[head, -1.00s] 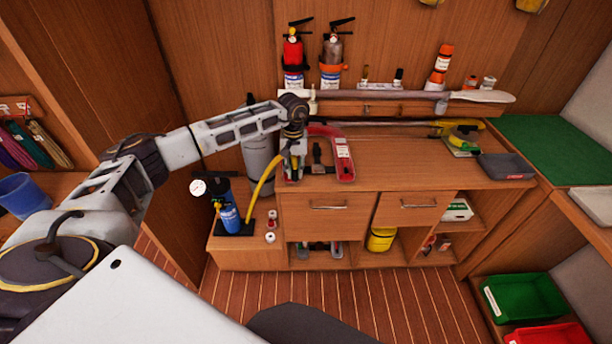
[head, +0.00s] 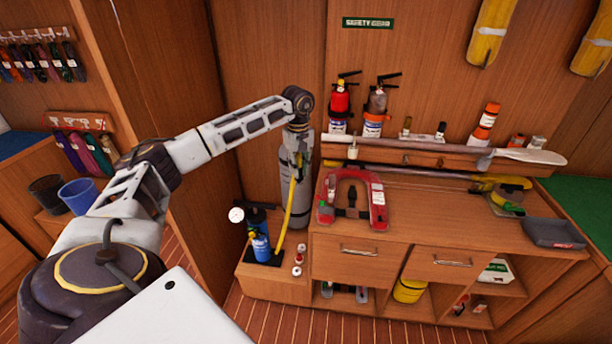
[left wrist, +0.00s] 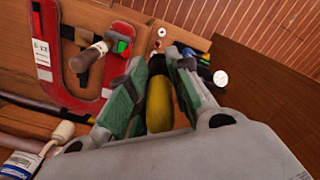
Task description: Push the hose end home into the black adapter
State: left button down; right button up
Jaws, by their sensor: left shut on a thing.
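My left gripper (head: 297,168) is shut on the yellow hose (head: 290,215), just left of the counter. The hose runs down from it to the blue pump (head: 260,240) with a round gauge. In the left wrist view the hose (left wrist: 160,100) lies between the two green-padded fingers (left wrist: 160,66); its end is not clear. My right gripper is not in view.
A red U-shaped piece (head: 378,208) lies on the counter right of the gripper. A grey cylinder (head: 293,195) stands behind the gripper. The counter's middle is largely clear.

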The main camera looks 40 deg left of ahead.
pick_arm(q)
jog(key=r+n, duration=0.1)
jog(key=n, duration=0.1)
jog(key=s+r+n, duration=0.1)
jog(key=r+n, duration=0.1)
jog(key=shift+a+n, duration=0.2)
jog(key=shift+n, duration=0.2)
jog(key=shift+s+d+r+n, duration=0.1)
jog(key=shift+d+r+n, duration=0.05)
jog(key=shift+n, duration=0.4)
jog(key=shift+s+d+r+n, duration=0.1)
jog(key=shift+n, duration=0.45)
jog(key=shift+s+d+r+n, duration=0.1)
jog(key=shift+s+n, duration=0.25)
jog(key=shift+n, duration=2)
jog(key=shift+s+d+n, duration=0.15)
jog(key=shift+s+n, duration=0.2)
jog(key=shift+n, duration=1.95)
jog(key=shift+s+d+r+n, duration=0.1)
jog(key=shift+s+n, duration=0.25)
jog(key=shift+n, duration=2)
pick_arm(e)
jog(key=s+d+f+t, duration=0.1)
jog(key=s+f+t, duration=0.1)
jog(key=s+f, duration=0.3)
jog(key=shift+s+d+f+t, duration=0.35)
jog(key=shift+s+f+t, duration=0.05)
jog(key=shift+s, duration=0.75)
pick_arm(q)
jog(key=shift+n, duration=0.7)
